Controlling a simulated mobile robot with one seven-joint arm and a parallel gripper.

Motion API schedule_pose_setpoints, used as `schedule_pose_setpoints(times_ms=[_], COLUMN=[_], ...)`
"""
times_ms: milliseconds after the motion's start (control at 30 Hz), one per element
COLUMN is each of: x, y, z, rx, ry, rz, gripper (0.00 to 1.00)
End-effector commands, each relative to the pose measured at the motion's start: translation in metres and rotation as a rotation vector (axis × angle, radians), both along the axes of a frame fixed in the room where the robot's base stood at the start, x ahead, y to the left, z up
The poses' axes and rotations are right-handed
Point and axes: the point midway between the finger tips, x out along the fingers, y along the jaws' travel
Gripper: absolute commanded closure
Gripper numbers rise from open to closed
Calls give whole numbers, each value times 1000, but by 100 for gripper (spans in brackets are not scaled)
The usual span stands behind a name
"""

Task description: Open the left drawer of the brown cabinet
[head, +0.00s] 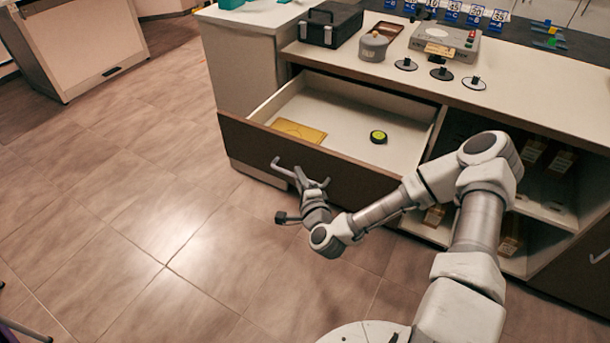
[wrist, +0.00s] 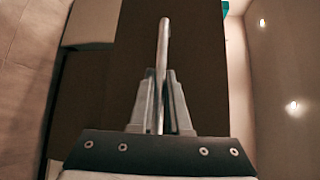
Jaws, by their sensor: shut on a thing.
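The left drawer (head: 300,150) of the brown cabinet is pulled well out in the head view. A yellow flat item (head: 298,131) and a small round black and green item (head: 378,136) lie inside it. My gripper (head: 313,184) is at the drawer's dark front. In the wrist view its two fingers (wrist: 160,100) are closed around the metal bar handle (wrist: 163,45), which stands out from the brown drawer front (wrist: 195,60). The handle's left end also shows in the head view (head: 277,163).
The light countertop (head: 530,95) holds a black case (head: 330,24), a grey pot (head: 373,46), a grey device (head: 445,41) and several small black stands. Open shelves with boxes (head: 532,152) are right of the drawer. The tiled floor (head: 130,200) at the left is clear.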

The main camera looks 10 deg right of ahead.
Motion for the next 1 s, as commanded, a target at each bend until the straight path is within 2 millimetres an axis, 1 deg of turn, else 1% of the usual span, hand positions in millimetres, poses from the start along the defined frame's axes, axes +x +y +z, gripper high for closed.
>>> schedule_pose_setpoints(times_ms=[567,600,633,900,1000], x=[-1,-1,-1,-1,-5], y=[3,3,3,4,3], z=[-1,-1,-1,0,1], rx=[-2,-2,-2,0,0], ry=[2,2,2,1,1], rz=[-4,-4,-4,-2,-2], gripper=[100,78,73,73,73])
